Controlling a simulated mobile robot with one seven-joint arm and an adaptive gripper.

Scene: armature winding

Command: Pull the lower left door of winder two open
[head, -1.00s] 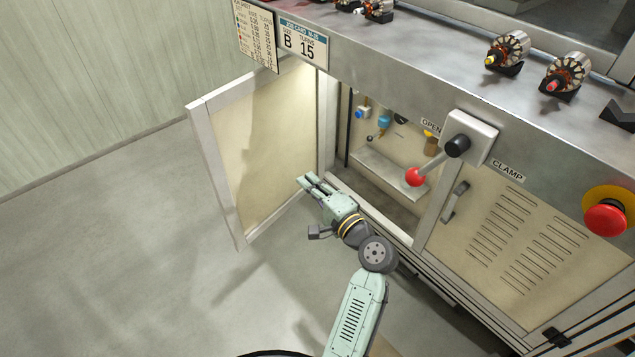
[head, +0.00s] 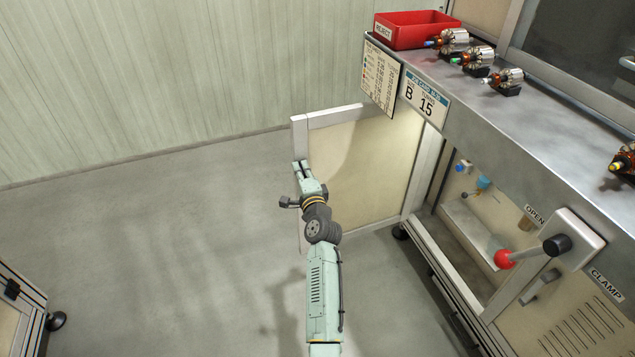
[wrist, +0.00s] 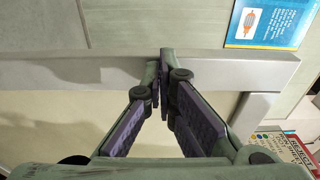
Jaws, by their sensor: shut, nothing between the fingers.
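The lower left door (head: 362,170) of the winder stands swung wide open on its hinge side by the cabinet. It is a cream panel in a pale metal frame. My gripper (head: 301,166) is at the door's free outer edge in the head view, its fingers together and empty. In the wrist view the closed fingertips (wrist: 163,55) overlap the grey door frame bar (wrist: 225,70); I cannot tell if they touch it. The open compartment (head: 470,225) shows a shelf and small blue fittings inside.
A clamp lever with a red knob (head: 504,259) juts out on the right. A red bin (head: 412,30) and several armatures (head: 476,58) stand on the bench top. Job cards (head: 425,100) hang at its corner. Another cabinet (head: 22,300) stands lower left. Floor between is clear.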

